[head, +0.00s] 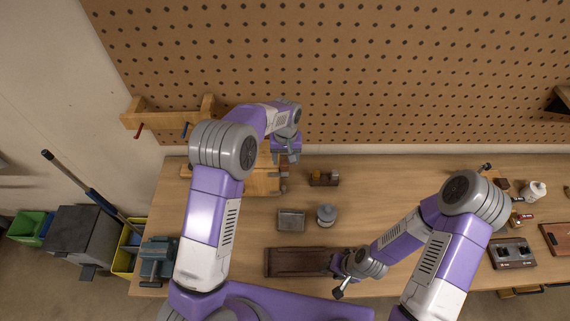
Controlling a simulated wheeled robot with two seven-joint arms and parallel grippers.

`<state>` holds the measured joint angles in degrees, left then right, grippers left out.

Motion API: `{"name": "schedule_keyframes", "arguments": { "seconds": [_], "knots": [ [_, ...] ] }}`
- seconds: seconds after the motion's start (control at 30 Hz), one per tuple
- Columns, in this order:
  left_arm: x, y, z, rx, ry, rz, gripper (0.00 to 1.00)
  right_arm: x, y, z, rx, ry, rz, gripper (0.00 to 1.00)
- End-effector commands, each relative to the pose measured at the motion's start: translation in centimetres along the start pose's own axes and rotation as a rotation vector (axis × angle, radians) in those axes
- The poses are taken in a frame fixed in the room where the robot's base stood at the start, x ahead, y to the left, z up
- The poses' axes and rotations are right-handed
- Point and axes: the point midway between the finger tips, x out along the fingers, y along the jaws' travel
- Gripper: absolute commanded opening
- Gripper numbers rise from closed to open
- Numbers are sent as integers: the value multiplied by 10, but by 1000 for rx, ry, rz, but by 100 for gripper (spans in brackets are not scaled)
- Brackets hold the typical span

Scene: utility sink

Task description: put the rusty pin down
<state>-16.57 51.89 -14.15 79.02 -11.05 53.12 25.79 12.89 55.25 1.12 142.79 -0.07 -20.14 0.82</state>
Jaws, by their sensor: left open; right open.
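I cannot make out the rusty pin in the head view; it is too small or hidden. My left gripper (286,157) is open above the back of the bench, beside the wooden block piece (262,182). My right gripper (338,276) is open low at the front of the bench, at the right end of a dark brown tray (294,262). Its fingers are small and partly hidden by its wrist. I see nothing held in either gripper.
A grey metal box (291,220) and a round grey container (326,215) stand mid-bench. A small brown item (324,178) lies behind them. A vise (158,260) is at the left edge, a control box (512,253) at the right. The bench (395,185) is clear at back centre-right.

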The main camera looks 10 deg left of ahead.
Motion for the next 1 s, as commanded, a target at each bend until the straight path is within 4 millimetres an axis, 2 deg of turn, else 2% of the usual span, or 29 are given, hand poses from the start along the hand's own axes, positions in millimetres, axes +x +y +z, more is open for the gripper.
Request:
{"name": "schedule_keyframes", "arguments": {
  "seconds": [0.03, 0.2, 0.53, 0.9, 1.0],
  "knots": [
    [10, -3, 0, -1, -5, -2, 62, 0, 0, -1, 0, 1, 0, 43],
    [34, -4, 0, 0, -3, -1, 62, 2, 1, -1, 0, 2, 0, 43],
    [40, -4, -1, 0, 0, 0, 62, 2, 1, -1, 0, 2, 0, 43],
    [40, -4, -1, 0, 0, 0, 6, 2, 1, -1, 0, 2, 0, 43],
    [40, -4, -1, 0, 0, 0, 1, 2, 1, -1, 0, 2, 0, 43]
  ]
}}
